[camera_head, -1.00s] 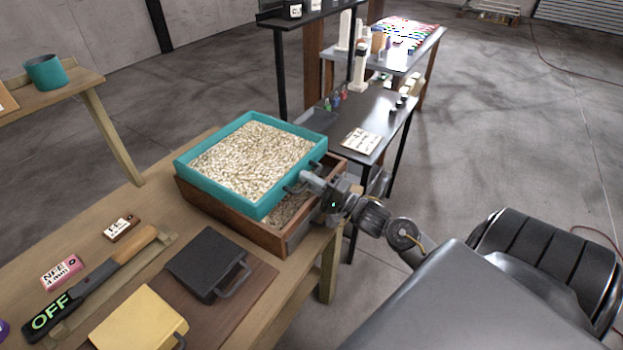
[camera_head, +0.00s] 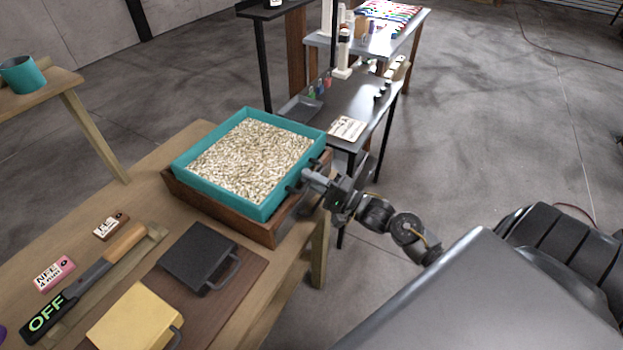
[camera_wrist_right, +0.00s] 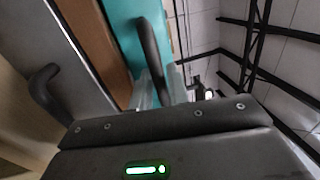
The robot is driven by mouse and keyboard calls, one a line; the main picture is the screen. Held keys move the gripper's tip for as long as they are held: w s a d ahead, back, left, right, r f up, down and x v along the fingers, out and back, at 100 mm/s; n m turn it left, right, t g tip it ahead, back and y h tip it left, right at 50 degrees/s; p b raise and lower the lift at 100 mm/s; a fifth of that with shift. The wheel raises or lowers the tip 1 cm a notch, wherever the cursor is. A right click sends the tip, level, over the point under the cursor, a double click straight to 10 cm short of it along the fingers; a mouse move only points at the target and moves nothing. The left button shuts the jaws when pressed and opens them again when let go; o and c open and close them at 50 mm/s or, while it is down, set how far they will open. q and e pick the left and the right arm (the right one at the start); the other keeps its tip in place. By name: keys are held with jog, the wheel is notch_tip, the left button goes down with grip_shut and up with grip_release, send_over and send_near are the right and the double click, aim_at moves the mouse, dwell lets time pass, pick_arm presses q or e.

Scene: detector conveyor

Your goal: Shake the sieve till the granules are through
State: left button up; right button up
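The teal sieve (camera_head: 184,172) is full of pale granules (camera_head: 252,158) and sits over a brown wooden box (camera_head: 225,221) on the workbench. My right gripper (camera_head: 307,180) is at the sieve's dark handle on its right side. In the right wrist view the dark handle (camera_wrist_right: 152,52) stands between the fingers of my right gripper (camera_wrist_right: 158,88), with the teal wall behind it, and the fingers look closed around it. The box's inside is mostly hidden by the sieve. My left gripper is not in view.
On the workbench lie a black handled block (camera_head: 198,257), a yellow handled block (camera_head: 135,318), a lever marked OFF (camera_head: 75,290) and small label cards (camera_head: 54,273). A dark table (camera_head: 362,100) stands behind.

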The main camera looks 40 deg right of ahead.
jog(key=b+v, duration=0.2)
jog(key=v, duration=0.9)
jog(key=shift+b, duration=0.4)
jog(key=shift+o, duration=0.2)
jog(key=shift+w, duration=0.1)
